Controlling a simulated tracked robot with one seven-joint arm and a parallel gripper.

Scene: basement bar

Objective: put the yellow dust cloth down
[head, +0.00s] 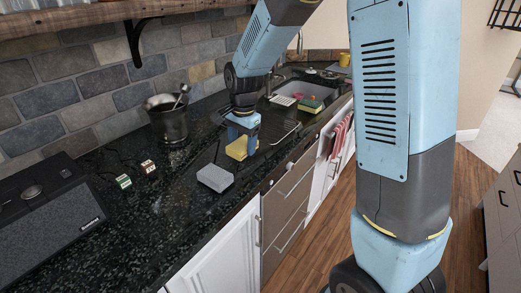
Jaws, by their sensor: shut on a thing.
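The yellow dust cloth (236,149) shows as a small yellow shape at the lower end of my gripper (243,141), in the middle of the head view. My gripper points down over the dark speckled counter (185,215) and is shut on the cloth. One blue finger shows in front of the cloth's right part and hides some of it. I cannot tell whether the cloth touches the counter or hangs just above it.
A grey block (215,177) lies near the counter's front edge, close to the cloth. Two small cubes (124,181) (148,166), a dark bucket (168,120) and a speaker (45,220) stand left. A sink (315,88) is beyond. Bare counter lies between cubes and block.

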